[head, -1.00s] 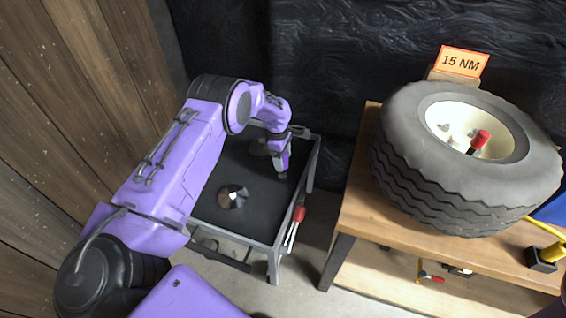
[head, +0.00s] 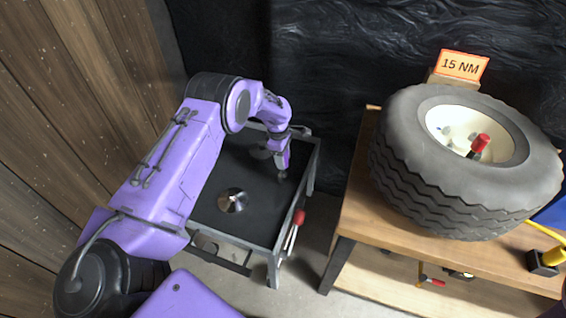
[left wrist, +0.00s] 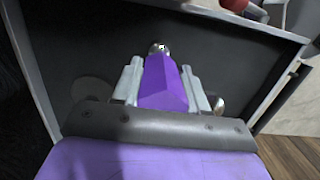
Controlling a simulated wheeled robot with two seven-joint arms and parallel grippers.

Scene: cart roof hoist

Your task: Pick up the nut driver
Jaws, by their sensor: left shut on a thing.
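My left gripper (head: 282,157) is over the dark top of the grey cart (head: 268,215), pointing down. In the left wrist view its two grey fingers (left wrist: 163,88) are closed on both sides of a purple tapered block (left wrist: 165,82). The block has a round metal tip with a green spot and looks like the handle of the nut driver. In the head view a short dark tip shows just below the fingers. I cannot tell whether it touches the cart top. My right gripper is out of view.
A shiny metal disc (head: 232,201) lies on the cart top. A red-handled tool (head: 299,217) hangs on the cart's right side. A wooden bench (head: 347,213) at the right bears a tyre (head: 400,170) and a "15 NM" sign (head: 463,65). Wooden wall stands at left.

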